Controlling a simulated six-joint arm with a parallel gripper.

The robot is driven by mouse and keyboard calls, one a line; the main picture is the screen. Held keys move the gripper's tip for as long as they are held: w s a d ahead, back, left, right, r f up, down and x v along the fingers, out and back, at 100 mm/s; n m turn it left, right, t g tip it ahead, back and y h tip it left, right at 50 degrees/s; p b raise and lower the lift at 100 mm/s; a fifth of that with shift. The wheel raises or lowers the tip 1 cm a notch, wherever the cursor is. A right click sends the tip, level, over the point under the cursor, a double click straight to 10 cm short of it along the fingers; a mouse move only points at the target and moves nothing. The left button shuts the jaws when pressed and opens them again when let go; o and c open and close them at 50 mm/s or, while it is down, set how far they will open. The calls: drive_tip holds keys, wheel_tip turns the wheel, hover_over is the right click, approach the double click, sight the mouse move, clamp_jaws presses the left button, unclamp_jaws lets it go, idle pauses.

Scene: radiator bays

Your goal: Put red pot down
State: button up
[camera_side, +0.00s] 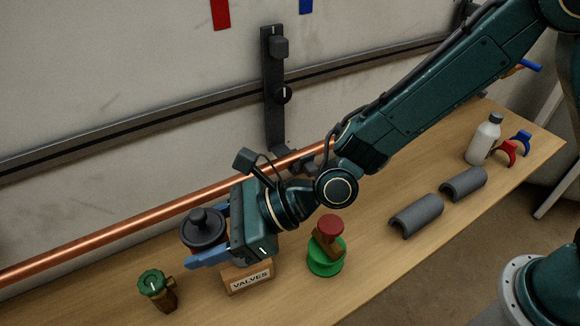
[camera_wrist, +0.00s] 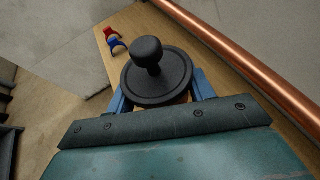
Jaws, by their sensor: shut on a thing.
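My gripper (camera_side: 208,235) has its blue fingers shut on either side of a round dark pot (camera_side: 203,226) with a knobbed black lid. In the wrist view the black lid and knob (camera_wrist: 155,75) fill the space between the fingers (camera_wrist: 160,95).
A green-topped valve (camera_side: 155,287) stands left of the gripper. A red-topped brass valve (camera_side: 328,235) stands on a green round base (camera_side: 325,262) to the right. A copper pipe (camera_side: 120,236) runs behind. Grey half-shells (camera_side: 417,216) and a white bottle (camera_side: 484,141) are further right.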

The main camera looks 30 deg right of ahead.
drive_tip(key=w+d+r, duration=0.3)
drive_tip(key=w+d, duration=0.6)
drive_tip(key=d, duration=0.2)
drive_tip(key=n+g+y, duration=0.1)
drive_tip(key=n+g, duration=0.1)
hover_over(373, 198)
wheel_tip(373, 198, down, 3)
drive_tip(key=shift+f, duration=0.1)
wheel_tip(373, 198, down, 16)
drive_tip(key=shift+f, duration=0.1)
drive_tip(key=shift+f, duration=1.85)
